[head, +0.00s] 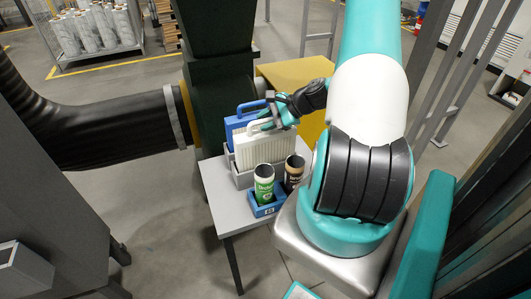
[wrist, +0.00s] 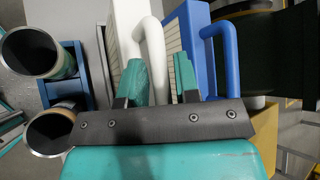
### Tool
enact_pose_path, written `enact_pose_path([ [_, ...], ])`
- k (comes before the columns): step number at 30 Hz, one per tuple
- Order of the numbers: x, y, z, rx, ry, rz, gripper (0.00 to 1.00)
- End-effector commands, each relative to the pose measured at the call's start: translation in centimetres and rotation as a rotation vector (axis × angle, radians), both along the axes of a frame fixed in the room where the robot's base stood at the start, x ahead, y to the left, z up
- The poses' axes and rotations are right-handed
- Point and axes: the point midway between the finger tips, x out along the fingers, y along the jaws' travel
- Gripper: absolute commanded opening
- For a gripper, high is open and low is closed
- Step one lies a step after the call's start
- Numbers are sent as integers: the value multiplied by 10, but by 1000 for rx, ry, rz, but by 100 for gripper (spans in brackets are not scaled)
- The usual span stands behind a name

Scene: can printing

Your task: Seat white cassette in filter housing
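The white cassette (head: 262,151) stands upright in a grey holder (head: 243,181) on a small table. A blue cassette (head: 234,124) stands just behind it. My gripper (head: 279,112) is at the top of the white cassette, by its handle. In the wrist view, my gripper (wrist: 159,66) is open, with one finger on each side of the white handle (wrist: 153,45). A gap shows between the right finger and the handle. The blue cassette (wrist: 190,45) is beside the right finger. A dark green housing (head: 212,100) stands behind the table; no opening in it is visible.
A green-labelled can (head: 264,184) and a dark-labelled can (head: 294,172) stand in a blue rack (head: 262,208) in front of the holder. A black duct (head: 110,132) joins the housing from the left. A yellow box (head: 295,72) is behind. The table's left front (head: 222,206) is bare.

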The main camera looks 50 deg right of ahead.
Motion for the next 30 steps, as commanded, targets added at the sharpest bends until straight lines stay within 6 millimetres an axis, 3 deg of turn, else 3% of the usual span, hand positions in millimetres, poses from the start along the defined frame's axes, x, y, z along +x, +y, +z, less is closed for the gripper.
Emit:
enact_pose_path([
  [1,0,0,0,0,0,0,20],
  [4,0,0,0,0,0,0,0],
  [20,0,-1,7,-1,-2,1,0],
  [26,0,-1,30,-5,-3,0,0],
  [30,0,-1,57,-6,-4,1,0],
])
